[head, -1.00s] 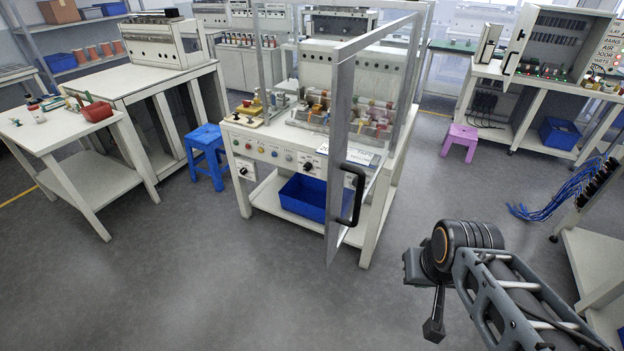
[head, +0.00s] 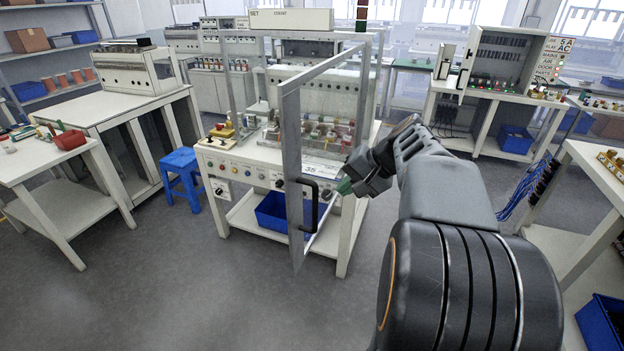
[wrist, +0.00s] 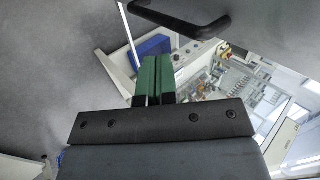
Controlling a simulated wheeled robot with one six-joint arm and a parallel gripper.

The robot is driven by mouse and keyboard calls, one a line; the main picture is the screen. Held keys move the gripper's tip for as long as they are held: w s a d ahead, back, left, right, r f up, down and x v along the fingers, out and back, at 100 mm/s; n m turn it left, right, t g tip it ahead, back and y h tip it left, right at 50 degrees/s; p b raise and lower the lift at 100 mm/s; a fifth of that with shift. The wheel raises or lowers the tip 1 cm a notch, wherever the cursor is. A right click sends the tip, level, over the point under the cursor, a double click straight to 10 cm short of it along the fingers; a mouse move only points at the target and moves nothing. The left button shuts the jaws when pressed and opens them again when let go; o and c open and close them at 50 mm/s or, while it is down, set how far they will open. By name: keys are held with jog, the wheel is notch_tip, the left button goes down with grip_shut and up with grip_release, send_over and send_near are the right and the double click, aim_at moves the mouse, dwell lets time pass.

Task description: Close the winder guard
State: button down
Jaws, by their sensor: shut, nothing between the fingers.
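The winder guard (head: 292,165) is a grey-framed clear door on the white winder bench (head: 245,160). It stands swung open towards me. Its black bar handle (head: 315,205) is on the lower part of the frame; the handle also shows at the top of the wrist view (wrist: 185,27). My gripper (head: 345,186), with green fingers, is just right of the guard and handle in the head view. In the wrist view the green fingers (wrist: 157,62) are together and empty, pointing towards the handle, with a visible gap between. My arm hides part of the area right of the bench.
A blue bin (head: 272,212) sits on the bench's lower shelf. A blue stool (head: 181,172) stands left of the bench. White tables (head: 65,185) line the left, and another table (head: 600,165) is at the right. The floor in front of the guard is clear.

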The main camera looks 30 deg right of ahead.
jog(key=d+r+t, duration=0.1)
jog(key=d+r, duration=0.1)
jog(key=d, duration=0.1)
jog(key=p, duration=0.3)
send_near(304, 189)
jog(key=shift+m+y, duration=0.3)
jog(key=shift+m, duration=0.1)
jog(key=x, duration=0.5)
jog(key=shift+d+f, duration=0.15)
jog(key=shift+f, duration=0.55)
jog(key=shift+w+a+f, duration=0.1)
jog(key=shift+w+a, duration=0.2)
jog(key=shift+w, duration=0.1)
jog(key=shift+w, duration=0.1)
